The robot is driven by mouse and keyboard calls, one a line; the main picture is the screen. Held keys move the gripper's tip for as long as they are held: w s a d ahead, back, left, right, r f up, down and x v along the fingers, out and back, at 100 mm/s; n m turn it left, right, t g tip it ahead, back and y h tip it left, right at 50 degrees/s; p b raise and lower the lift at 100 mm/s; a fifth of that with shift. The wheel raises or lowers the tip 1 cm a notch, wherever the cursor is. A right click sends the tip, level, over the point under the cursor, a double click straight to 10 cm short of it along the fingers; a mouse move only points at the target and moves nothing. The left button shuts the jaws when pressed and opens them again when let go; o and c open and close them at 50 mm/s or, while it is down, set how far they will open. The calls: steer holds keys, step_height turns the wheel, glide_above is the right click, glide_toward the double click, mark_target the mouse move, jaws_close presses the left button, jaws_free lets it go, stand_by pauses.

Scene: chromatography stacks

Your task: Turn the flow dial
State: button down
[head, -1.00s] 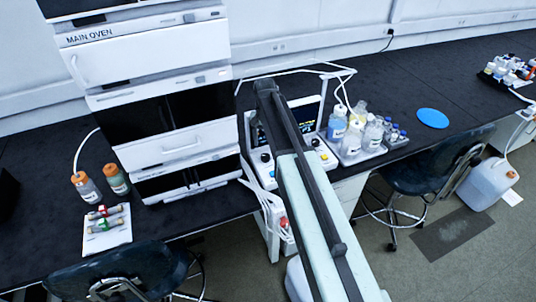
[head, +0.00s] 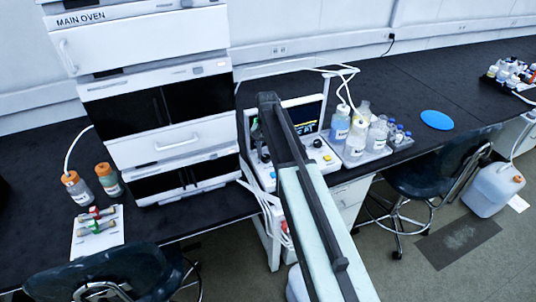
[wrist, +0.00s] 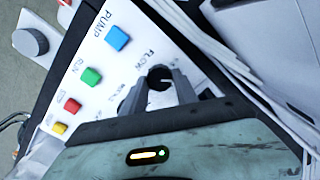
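In the wrist view, the dark round flow dial (wrist: 160,74), with a light mark on it, sits beside the "FLOW" lettering on the white pump panel (wrist: 112,66). The two grey fingers of my gripper (wrist: 161,82) stand apart, one on each side of the dial. Whether they touch it is hard to tell. In the head view, the pump unit (head: 324,157) stands right of the tall oven stack, and my arm hides much of its front, including the dial and my fingertips.
A blue button (wrist: 117,38), green button (wrist: 91,77), red button (wrist: 72,105) and yellow button (wrist: 59,128) line the panel. A grey knob (wrist: 31,42) is at upper left. Bottles in a tray (head: 377,155) stand right of the pump, the oven stack (head: 165,95) left.

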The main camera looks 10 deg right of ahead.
steer(key=shift+d, duration=0.1)
steer(key=shift+n, duration=0.4)
steer(key=n, duration=0.3)
steer(key=shift+s+n, duration=0.1)
steer(key=shift+n, duration=2)
steer(key=c, duration=0.9)
jaws_free()
steer(key=shift+c, duration=0.2)
